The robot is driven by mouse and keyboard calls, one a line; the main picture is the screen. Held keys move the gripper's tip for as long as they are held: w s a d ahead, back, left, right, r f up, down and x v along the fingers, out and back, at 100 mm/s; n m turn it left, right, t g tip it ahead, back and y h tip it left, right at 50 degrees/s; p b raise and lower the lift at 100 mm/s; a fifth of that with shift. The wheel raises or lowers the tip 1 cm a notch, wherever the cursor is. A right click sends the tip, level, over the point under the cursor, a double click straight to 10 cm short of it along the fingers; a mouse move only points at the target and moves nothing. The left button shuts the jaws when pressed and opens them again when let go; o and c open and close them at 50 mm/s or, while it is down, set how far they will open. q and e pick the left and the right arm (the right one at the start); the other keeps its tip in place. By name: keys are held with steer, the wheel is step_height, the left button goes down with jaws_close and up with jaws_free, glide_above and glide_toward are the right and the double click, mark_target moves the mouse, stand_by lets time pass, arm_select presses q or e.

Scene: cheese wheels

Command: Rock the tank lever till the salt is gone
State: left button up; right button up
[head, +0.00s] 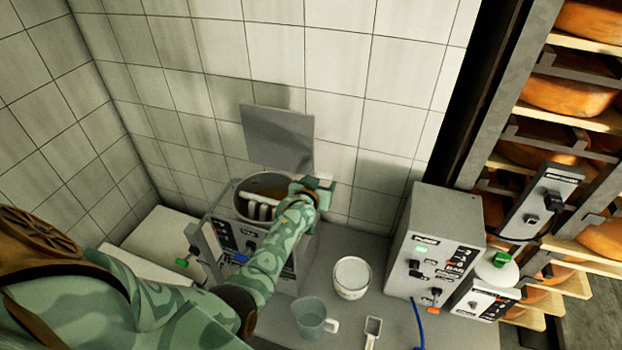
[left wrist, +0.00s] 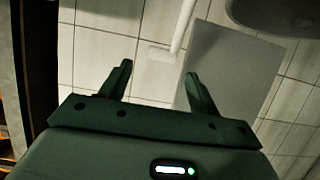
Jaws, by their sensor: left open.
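The round tank (head: 240,205) stands on the bench against the tiled wall, with brownish liquid and white paddle bars (head: 262,210) inside. My left arm crosses over its right side. My left gripper (head: 312,187) is at the tank's right rim, beside a pale lever end (head: 325,183). In the left wrist view my gripper (left wrist: 158,74) is open and empty. The white lever (left wrist: 184,28) ends in a flat grip (left wrist: 160,54) just beyond and between the fingertips, apparently apart from them. I cannot make out salt in the tank. My right gripper is not in view.
A white tub (head: 352,293), a clear jug (head: 310,318) and a small scoop (head: 373,328) stand on the bench in front. A grey control box (head: 425,245) is to the right. Racks of cheese wheels (head: 570,95) line the right side. A grey panel (head: 277,137) hangs behind the tank.

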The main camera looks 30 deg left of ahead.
arm_select(q)
steer(key=b+v, duration=0.1)
steer(key=v, duration=0.7)
steer(key=shift+d, duration=0.15)
